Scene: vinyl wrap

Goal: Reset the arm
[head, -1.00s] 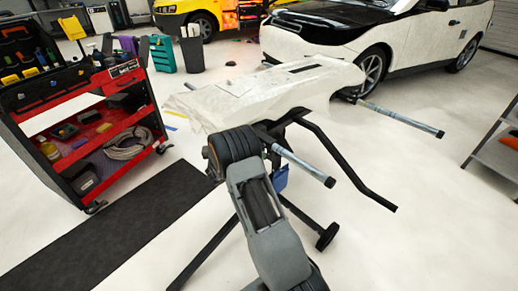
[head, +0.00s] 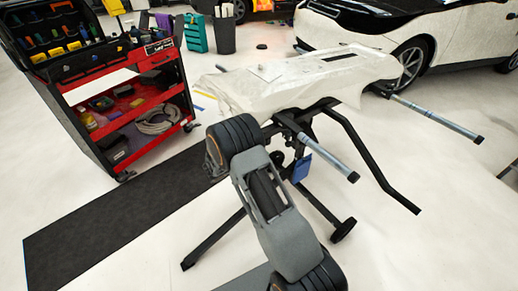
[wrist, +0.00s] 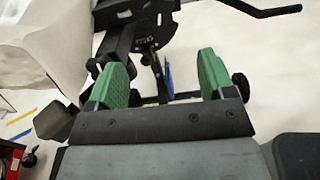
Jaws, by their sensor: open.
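My gripper (wrist: 160,82) shows in the wrist view with its two green fingers spread wide apart and nothing between them. Beyond the fingers are the dark frame of the work stand and bare floor. In the head view my grey arm rises from the bottom middle in front of the stand, and its bulk hides the gripper. The black stand (head: 368,160) carries a white-covered panel (head: 300,85). The panel's pale edge also fills the upper left of the wrist view (wrist: 50,45).
A red and black tool cart (head: 110,90) stands at the left beside a dark floor mat (head: 110,215). A white and black car (head: 400,40) is behind. The floor at the lower right is clear.

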